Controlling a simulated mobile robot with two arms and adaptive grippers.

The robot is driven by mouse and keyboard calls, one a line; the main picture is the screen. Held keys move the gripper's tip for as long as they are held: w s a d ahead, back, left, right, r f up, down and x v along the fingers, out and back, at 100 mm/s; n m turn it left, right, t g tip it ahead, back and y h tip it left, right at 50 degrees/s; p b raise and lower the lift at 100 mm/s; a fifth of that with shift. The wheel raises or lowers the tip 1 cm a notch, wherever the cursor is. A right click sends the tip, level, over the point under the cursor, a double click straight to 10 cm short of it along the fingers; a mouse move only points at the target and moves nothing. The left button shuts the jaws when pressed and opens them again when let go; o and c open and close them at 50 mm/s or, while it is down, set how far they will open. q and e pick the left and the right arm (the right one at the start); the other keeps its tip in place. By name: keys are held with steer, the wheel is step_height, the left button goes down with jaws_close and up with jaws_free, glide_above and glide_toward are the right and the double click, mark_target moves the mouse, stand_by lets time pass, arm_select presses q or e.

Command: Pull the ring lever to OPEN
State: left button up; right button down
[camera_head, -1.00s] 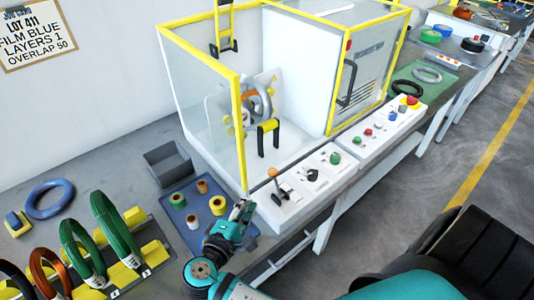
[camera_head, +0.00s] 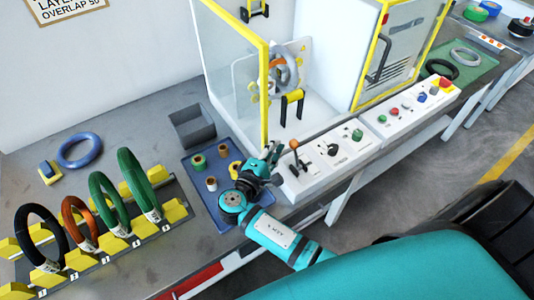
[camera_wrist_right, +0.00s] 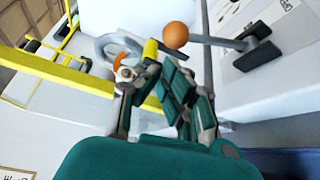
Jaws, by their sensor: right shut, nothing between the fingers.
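The ring lever (camera_head: 296,153), a rod with an orange ball knob, stands on the sloped white control panel in the head view. In the right wrist view the orange knob (camera_wrist_right: 176,35) is just beyond my fingertips, its rod running right to a dark base. My right gripper (camera_head: 271,153) is just left of the knob, shut with nothing in it; it also shows in the right wrist view (camera_wrist_right: 160,76). I cannot tell whether it touches the knob. The lever's labels are too small to read. My left gripper is out of view.
A clear-walled machine with yellow frame edges (camera_head: 264,95) stands behind the panel, with a ring (camera_head: 284,72) inside. A blue tray (camera_head: 207,211) with several small spools lies left of my gripper. A grey bin (camera_head: 192,128) and a rack of coils (camera_head: 105,250) are further left.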

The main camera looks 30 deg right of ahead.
steer(key=shift+x, duration=1.1)
steer(key=shift+w+d, duration=0.15)
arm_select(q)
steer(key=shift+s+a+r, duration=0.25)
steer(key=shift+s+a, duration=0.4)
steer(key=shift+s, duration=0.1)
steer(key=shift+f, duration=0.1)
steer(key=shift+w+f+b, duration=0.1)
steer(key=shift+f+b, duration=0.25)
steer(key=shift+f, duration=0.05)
arm_select(e)
steer(key=shift+s+r+m, duration=0.1)
steer(key=shift+s+m, duration=0.15)
steer(key=shift+m, duration=0.05)
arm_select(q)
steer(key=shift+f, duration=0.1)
arm_select(e)
steer(key=shift+d+t, duration=0.1)
steer(key=shift+t, duration=0.2)
